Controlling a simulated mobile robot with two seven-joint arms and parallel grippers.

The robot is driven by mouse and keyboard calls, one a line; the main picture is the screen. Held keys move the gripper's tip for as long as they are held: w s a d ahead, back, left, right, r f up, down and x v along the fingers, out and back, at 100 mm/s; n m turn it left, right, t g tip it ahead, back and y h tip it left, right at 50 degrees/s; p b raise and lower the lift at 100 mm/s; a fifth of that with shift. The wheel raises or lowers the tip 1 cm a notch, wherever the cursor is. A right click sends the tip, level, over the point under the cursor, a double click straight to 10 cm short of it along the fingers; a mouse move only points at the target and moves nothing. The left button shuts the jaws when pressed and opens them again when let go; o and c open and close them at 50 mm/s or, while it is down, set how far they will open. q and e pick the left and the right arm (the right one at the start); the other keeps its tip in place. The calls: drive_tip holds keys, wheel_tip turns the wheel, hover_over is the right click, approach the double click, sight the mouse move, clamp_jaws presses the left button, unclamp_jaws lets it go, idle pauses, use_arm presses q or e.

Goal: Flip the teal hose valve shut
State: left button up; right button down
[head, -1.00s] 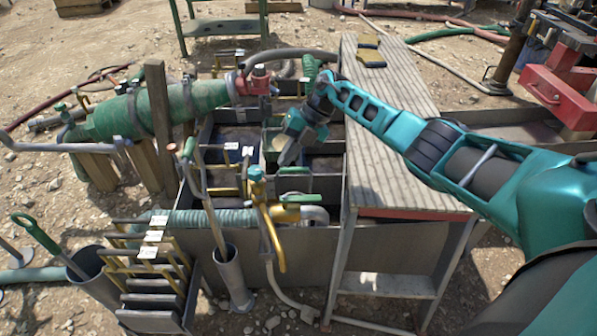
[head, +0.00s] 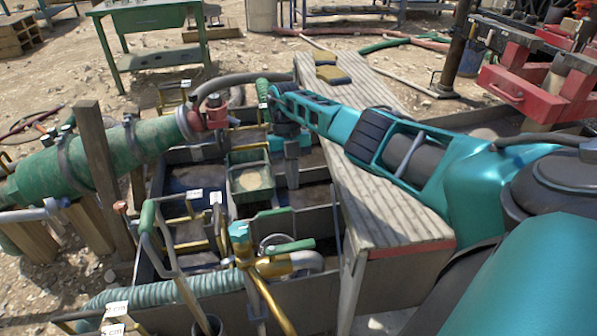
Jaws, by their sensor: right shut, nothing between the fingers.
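A valve with a teal top (head: 240,233) stands at the near wall of the mud tank (head: 245,312), with a long yellow bar slanting down below it. Beside it on the right a brass valve body (head: 288,264) carries a green lever (head: 291,246) that lies nearly level. A pale teal ribbed hose (head: 190,285) runs to this fitting from the left. My right gripper (head: 292,180) is shut and empty. It points down over the tank, beyond the valves in the picture and apart from them. My left gripper is out of view.
A plank walkway (head: 385,205) runs along the tank's right side under my right arm. A green box (head: 252,181) sits in the tank beside the gripper. Yellow-handled racks and an upright pipe handle (head: 148,217) crowd the left side.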

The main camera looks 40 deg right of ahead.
sight(291, 247)
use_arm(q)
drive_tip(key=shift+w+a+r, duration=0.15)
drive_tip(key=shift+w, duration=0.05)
use_arm(e)
drive_tip(key=s+a+f, duration=0.3)
drive_tip(key=s+f, duration=0.3)
drive_tip(key=f, duration=0.3)
drive_tip(key=shift+s+a, duration=0.35)
drive_tip(key=shift+a, duration=0.05)
use_arm(q)
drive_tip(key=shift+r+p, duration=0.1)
drive_tip(key=shift+p, duration=0.25)
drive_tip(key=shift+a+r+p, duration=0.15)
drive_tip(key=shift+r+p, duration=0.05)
drive_tip(key=shift+p, duration=0.25)
use_arm(e)
drive_tip(key=shift+s+m, duration=0.25)
drive_tip(key=shift+m, duration=0.05)
